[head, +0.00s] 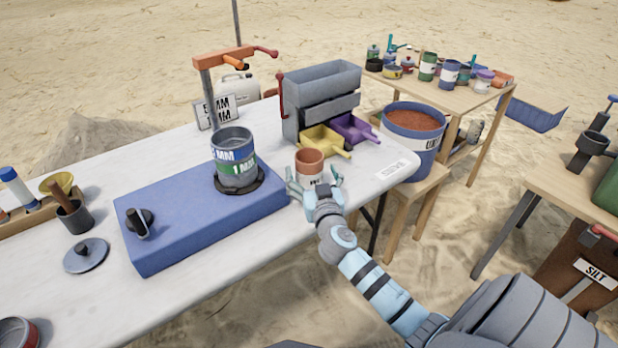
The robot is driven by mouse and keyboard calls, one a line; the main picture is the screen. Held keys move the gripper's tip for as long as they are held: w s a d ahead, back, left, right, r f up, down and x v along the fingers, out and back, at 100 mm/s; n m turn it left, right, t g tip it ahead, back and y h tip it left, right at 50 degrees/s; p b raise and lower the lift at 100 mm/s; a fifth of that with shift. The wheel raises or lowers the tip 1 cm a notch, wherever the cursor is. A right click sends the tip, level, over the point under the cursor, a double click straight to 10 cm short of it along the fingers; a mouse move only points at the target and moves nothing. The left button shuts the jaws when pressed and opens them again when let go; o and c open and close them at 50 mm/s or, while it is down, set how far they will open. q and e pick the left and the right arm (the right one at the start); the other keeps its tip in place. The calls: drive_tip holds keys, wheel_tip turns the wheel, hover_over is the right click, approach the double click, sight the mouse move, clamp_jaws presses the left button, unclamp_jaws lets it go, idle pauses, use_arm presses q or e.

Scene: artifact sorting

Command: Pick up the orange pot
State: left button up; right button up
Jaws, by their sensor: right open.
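The orange pot (309,162) is a small cup with an orange-brown rim and a white label band. It stands upright on the white table (190,290), just right of the blue sieve shaker base. My right gripper (314,184) comes in from the lower right at table height. Its fingers are spread on either side of the pot's lower part, and the pot stands between them. Whether a finger touches the pot I cannot tell. The gripper hides the pot's base. My left gripper is not in view.
Left of the pot is the blue shaker base (185,235) with a sieve stack (236,170) on it. Behind are a grey splitter (322,88) and yellow (325,140) and purple (352,130) trays. A blue bucket of soil (410,145) stands right. The table's front edge is close.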

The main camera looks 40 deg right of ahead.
sight(306, 157)
drive_tip(key=x, duration=0.3)
drive_tip(key=shift+w+d+f, duration=0.15)
drive_tip(key=shift+w+d, duration=0.05)
drive_tip(key=shift+w, duration=0.1)
drive_tip(key=shift+s, duration=0.1)
drive_tip(key=c, duration=1.5)
wheel_tip(306, 157, up, 20)
drive_tip(key=p, duration=0.8)
